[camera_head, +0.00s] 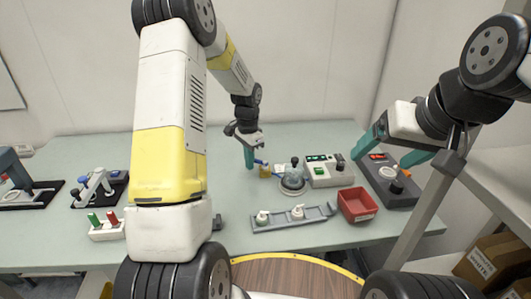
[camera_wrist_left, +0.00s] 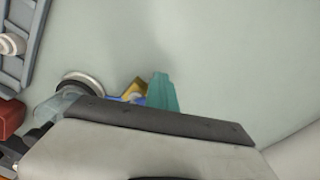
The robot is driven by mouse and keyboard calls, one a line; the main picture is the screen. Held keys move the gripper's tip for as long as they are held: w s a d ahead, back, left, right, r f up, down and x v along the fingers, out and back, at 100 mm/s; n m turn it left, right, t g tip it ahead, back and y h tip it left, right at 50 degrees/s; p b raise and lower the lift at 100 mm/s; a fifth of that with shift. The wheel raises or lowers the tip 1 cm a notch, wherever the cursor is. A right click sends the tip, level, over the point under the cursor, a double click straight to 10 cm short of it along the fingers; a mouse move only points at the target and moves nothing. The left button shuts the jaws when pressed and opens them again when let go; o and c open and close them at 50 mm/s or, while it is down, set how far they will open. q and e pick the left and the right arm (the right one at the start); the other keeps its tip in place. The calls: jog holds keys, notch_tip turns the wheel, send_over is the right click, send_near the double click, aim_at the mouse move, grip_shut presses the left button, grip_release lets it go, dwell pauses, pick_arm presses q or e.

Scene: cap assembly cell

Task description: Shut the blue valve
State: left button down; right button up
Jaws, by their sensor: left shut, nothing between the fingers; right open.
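The blue valve handle (camera_head: 260,162) is a small lever at the brass valve body (camera_head: 265,171), left of the round glass-domed device. In the left wrist view the blue handle (camera_wrist_left: 124,99) shows only in part, next to the brass body (camera_wrist_left: 134,87). My left gripper (camera_head: 250,160) points down with its teal fingers shut and empty, just left of the handle. Its fingers (camera_wrist_left: 162,92) are close beside the handle in the wrist view; whether they touch it I cannot tell. My right gripper (camera_head: 381,157) is open over the dark panel at the right.
The glass-domed device (camera_head: 292,181) stands right of the valve, before a control box (camera_head: 328,172). A grey rack (camera_head: 290,222) with white parts and a red bin (camera_head: 358,205) lie nearer. A dark panel (camera_head: 389,191) is at the right.

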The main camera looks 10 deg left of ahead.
pick_arm(q)
jog(key=shift+w, duration=0.9)
